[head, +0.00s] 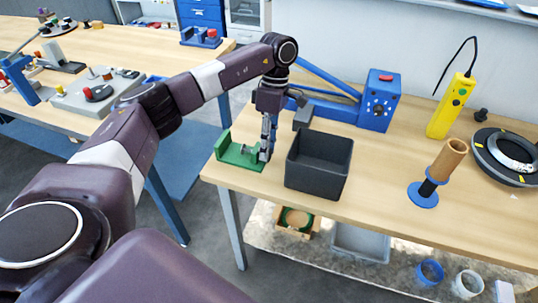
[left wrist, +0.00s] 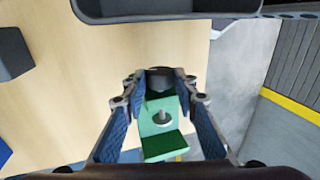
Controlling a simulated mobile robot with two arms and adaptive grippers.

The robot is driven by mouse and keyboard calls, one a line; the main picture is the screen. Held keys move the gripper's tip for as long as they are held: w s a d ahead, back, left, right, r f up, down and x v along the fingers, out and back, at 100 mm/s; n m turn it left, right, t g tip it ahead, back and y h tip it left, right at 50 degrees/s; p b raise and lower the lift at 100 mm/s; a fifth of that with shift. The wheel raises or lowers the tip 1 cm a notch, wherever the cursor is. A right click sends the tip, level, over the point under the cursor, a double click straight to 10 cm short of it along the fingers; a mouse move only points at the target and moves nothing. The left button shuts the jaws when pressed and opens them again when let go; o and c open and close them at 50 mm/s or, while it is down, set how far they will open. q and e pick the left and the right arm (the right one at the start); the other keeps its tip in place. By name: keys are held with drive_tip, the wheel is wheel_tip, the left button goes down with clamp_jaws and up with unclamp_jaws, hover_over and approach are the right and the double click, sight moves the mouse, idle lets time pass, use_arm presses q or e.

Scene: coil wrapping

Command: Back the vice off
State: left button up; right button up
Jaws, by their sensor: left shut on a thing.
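The green vice (head: 238,154) sits at the front left corner of the wooden workbench, left of a dark grey bin. My left gripper (head: 266,149) reaches down from above at the vice's right end. In the left wrist view, the green vice (left wrist: 160,145) lies between and beyond the blue-padded fingers, with a grey screw part on it. My left gripper (left wrist: 160,84) is shut on the vice's dark round knob (left wrist: 160,75), with a finger on either side. The fingers partly hide the vice's end. My right gripper is not in view.
The dark grey bin (head: 319,180) stands close to the right of the gripper. Behind are a blue machine (head: 378,101) and its arm. A yellow pendant (head: 451,106), a brown tube (head: 447,160) and a dark ring (head: 507,157) stand at right. The bench front between bin and tube is clear.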

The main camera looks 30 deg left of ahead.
use_arm(q)
drive_tip(key=shift+s, duration=0.15)
drive_tip(key=shift+s+f+t+y+b, duration=0.1)
drive_tip(key=shift+t+y+b, duration=0.3)
drive_tip(key=shift+t, duration=1.1)
drive_tip(key=shift+b, duration=0.3)
drive_tip(key=shift+s, duration=0.1)
drive_tip(key=t+b, duration=0.1)
drive_tip(key=b, duration=0.2)
drive_tip(key=t+b, duration=0.1)
drive_tip(key=b, duration=0.1)
drive_tip(key=shift+s+d+f+t+y, duration=0.1)
drive_tip(key=shift+s+f+t+y, duration=0.15)
drive_tip(key=shift+s+t+y, duration=0.05)
drive_tip(key=shift+r+t+b, duration=0.15)
drive_tip(key=shift+t+b, duration=0.25)
drive_tip(key=shift+b, duration=0.25)
drive_tip(key=shift+s+r, duration=0.1)
drive_tip(key=shift+r, duration=0.05)
